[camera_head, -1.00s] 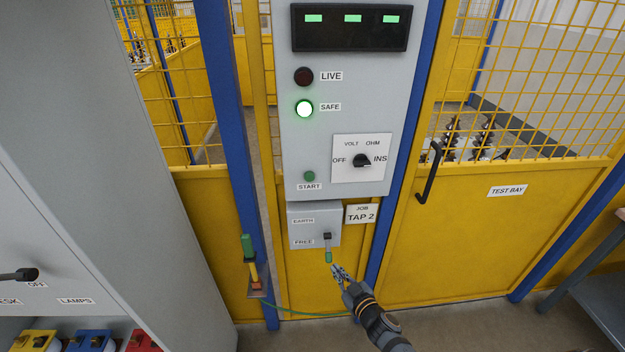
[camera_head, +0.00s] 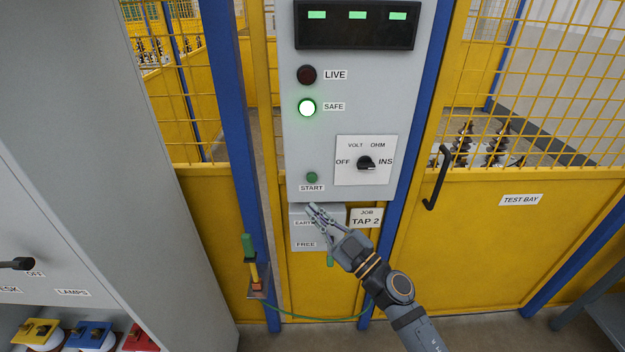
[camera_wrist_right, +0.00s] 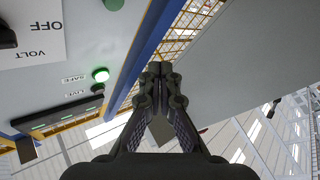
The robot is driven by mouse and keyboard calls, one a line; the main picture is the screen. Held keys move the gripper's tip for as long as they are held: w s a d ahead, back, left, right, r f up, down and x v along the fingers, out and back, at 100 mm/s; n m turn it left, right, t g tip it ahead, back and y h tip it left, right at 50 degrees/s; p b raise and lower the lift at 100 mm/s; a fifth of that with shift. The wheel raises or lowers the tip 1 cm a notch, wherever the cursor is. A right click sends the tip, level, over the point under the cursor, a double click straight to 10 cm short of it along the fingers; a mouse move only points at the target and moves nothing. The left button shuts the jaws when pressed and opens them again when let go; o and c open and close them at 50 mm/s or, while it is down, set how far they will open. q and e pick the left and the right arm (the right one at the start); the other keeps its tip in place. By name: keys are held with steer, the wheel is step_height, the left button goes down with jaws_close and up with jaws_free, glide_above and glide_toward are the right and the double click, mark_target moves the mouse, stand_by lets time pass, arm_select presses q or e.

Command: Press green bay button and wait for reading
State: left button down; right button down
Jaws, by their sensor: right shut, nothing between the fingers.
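The green START button (camera_head: 312,177) is on the lower left of the grey test panel (camera_head: 300,150). My right gripper (camera_head: 312,208) is shut and empty just below the START label, in front of the top of the small EARTH/FREE box (camera_head: 298,236). I see no contact with the button. The display (camera_head: 356,42) shows three green dashes. The SAFE lamp (camera_head: 307,107) is lit green and the LIVE lamp (camera_head: 307,75) is dark. The knob (camera_head: 366,162) is on the right of the panel. The right wrist view shows the shut fingers (camera_wrist_right: 160,72) and the lit SAFE lamp (camera_wrist_right: 101,75).
A JOB TAP 2 card (camera_head: 366,218) hangs beside the box. The yellow TEST BAY gate (camera_head: 480,240) with a black handle (camera_head: 436,180) is at the right. A green-handled rod (camera_head: 249,247) with a green cable stands at the blue post. A grey cabinet (camera_head: 100,130) fills the left.

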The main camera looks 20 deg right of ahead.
mark_target(312, 177)
steer(key=shift+w, duration=0.1)
steer(key=shift+w+d+b, duration=0.15)
steer(key=shift+w+d, duration=0.25)
steer(key=shift+w, duration=1)
steer(key=shift+w+d+b, duration=0.2)
steer(key=shift+w+d, duration=0.25)
steer(key=shift+w, duration=0.95)
steer(key=shift+w+d+b, duration=0.15)
steer(key=shift+w+d, duration=0.25)
steer(key=shift+w, duration=1)
steer(key=shift+w+d, duration=0.15)
steer(key=shift+w, duration=0.25)
steer(key=shift+w+d+p, duration=0.1)
steer(key=shift+w+p, duration=0.3)
steer(key=shift+w, duration=0.05)
steer(key=shift+s, duration=0.1)
steer(key=shift+s+a+p, duration=0.25)
steer(key=shift+s+p, duration=0.2)
steer(key=shift+s, duration=0.35)
